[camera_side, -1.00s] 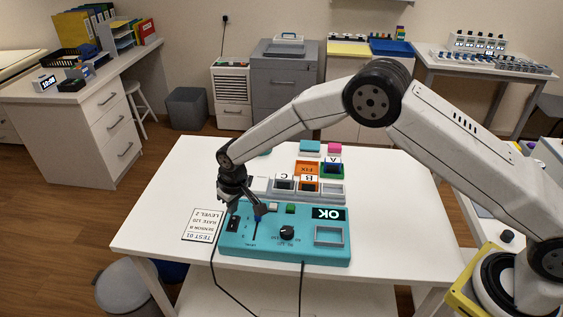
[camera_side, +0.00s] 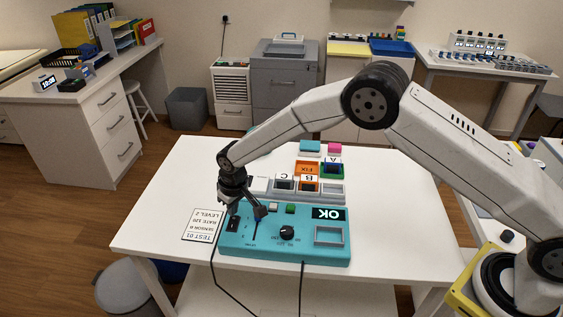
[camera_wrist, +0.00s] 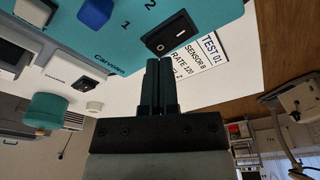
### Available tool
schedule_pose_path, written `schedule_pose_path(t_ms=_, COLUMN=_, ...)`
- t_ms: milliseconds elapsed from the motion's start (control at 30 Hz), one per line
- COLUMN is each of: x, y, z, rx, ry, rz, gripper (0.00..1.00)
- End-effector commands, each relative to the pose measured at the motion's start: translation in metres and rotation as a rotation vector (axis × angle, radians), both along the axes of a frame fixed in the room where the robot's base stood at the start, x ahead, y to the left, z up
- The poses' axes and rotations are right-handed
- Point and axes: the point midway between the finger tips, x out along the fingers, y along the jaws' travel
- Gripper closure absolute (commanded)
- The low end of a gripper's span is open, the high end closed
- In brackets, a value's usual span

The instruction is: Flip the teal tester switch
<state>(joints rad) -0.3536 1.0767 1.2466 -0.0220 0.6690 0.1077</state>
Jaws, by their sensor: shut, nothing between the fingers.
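The teal tester (camera_side: 305,253) lies on the white table, with an OK display at its right. Its black rocker switch (camera_side: 233,225) is at the left end. In the wrist view the switch (camera_wrist: 170,33) shows as a black rocker with white marks, in a black frame on the teal panel (camera_wrist: 110,38). My gripper (camera_wrist: 159,62) is shut and empty. Its fingertips appear just short of the switch frame in the wrist view; I cannot tell whether they touch it. In the side view my gripper (camera_side: 232,209) is low over the tester's left end, close above the switch.
A blue slider cap (camera_wrist: 95,12) is beside the switch, and a black knob (camera_side: 287,232) is farther right. A printed TEST 01 card (camera_side: 203,225) lies left of the tester. Trays with blocks (camera_side: 310,187) stand behind it. Cables hang off the front edge. The table's right side is clear.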

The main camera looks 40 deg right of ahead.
Motion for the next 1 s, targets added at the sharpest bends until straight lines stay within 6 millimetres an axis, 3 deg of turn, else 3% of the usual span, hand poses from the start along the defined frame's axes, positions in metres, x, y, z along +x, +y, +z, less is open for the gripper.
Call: schedule_pose_path(t_ms=1000, x=0.000, y=0.000, z=-0.011, rx=0.000, ry=0.000, rz=0.000, gripper=1.00)
